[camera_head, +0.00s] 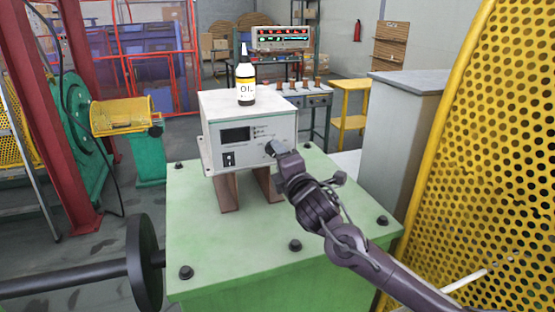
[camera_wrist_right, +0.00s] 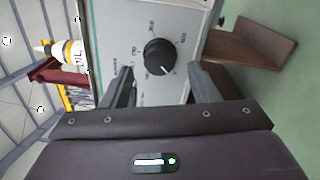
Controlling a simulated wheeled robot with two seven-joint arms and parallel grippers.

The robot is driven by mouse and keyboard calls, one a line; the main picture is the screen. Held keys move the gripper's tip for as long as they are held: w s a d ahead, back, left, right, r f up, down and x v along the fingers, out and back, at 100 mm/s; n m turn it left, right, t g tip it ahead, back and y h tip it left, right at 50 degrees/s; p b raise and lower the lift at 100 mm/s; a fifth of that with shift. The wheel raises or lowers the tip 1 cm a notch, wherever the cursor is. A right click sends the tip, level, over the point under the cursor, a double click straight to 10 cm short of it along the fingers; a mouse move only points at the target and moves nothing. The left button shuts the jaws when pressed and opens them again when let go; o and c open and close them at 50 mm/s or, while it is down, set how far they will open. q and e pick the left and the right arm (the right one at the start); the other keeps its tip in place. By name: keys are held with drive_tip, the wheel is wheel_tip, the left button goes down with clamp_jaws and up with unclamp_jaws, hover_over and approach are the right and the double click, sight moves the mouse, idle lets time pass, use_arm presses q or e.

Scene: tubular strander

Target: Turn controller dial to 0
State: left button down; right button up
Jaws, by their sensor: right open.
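The controller box (camera_head: 222,160) is pale grey, with a dark display (camera_head: 235,135) and a black switch (camera_head: 229,159) on its front. Its black round dial (camera_wrist_right: 159,55) shows in the right wrist view, with a white pointer line toward the bottom of that picture. Printed numbers ring the dial, too small to read surely. My right gripper (camera_head: 276,149) is at the right part of the box front and hides the dial in the head view. In the wrist view its open fingers (camera_wrist_right: 160,88) stand either side of the dial, short of it, with nothing between them. My left gripper is not in view.
An oil bottle (camera_head: 245,84) stands on the box. The box rests on brown supports (camera_head: 229,193) on a green bolted pedestal (camera_head: 235,262). A yellow perforated guard (camera_head: 490,150) and a grey cabinet (camera_head: 397,135) are to the right. A black flanged shaft (camera_head: 143,262) is at lower left.

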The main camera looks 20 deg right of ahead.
drive_tip(key=shift+s+d+f+b, duration=0.1)
drive_tip(key=shift+s+b, duration=0.35)
drive_tip(key=shift+s, duration=1)
drive_tip(key=shift+s+d+b, duration=0.1)
drive_tip(key=shift+s+b, duration=0.3)
drive_tip(key=shift+s, duration=1)
drive_tip(key=shift+f, duration=0.1)
